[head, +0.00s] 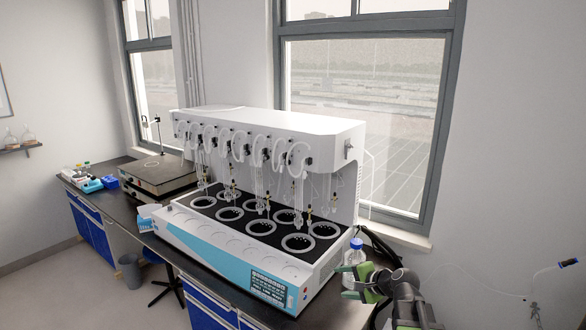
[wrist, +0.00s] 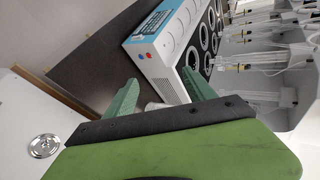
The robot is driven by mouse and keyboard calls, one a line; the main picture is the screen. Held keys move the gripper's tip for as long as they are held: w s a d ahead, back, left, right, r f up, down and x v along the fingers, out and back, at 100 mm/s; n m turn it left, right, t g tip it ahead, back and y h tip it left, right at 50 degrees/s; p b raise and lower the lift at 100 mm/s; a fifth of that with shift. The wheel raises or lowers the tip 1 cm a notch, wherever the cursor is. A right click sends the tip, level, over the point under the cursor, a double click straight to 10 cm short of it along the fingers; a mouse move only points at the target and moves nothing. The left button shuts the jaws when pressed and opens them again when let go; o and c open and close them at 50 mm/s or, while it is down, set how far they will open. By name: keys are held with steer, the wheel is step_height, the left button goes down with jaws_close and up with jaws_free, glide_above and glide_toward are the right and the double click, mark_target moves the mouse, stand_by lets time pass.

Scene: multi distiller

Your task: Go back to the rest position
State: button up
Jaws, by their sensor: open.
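My gripper (head: 350,281) is at the lower right of the head view, with its green fingers apart. In that picture it overlaps a clear bottle with a blue cap (head: 356,244) at the right end of the distiller; I cannot tell whether they touch. The wrist view shows the two green fingers (wrist: 160,92) spread apart. A small pale shape (wrist: 155,106) shows between them, partly hidden by the gripper body, and I cannot tell what it is.
A white multi-position distiller (head: 250,235) with several ring wells and glass tubes stands on the dark bench (head: 125,207). A hotplate (head: 157,176) is farther left. A window is behind. A waste bin (head: 130,271) and stool stand on the floor.

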steer(key=s+a+f+n+g+h+b, duration=0.1)
steer(key=s+a+f+n+g, duration=0.3)
steer(key=s+a+f+n, duration=0.35)
steer(key=s+d+f+n+g+h, duration=0.4)
steer(key=s+d+h, duration=0.1)
steer(key=s, duration=0.6)
steer(key=shift+d+f+g, duration=0.35)
steer(key=shift+d+g, duration=0.05)
steer(key=shift+d, duration=0.4)
steer(key=shift+c, duration=0.4)
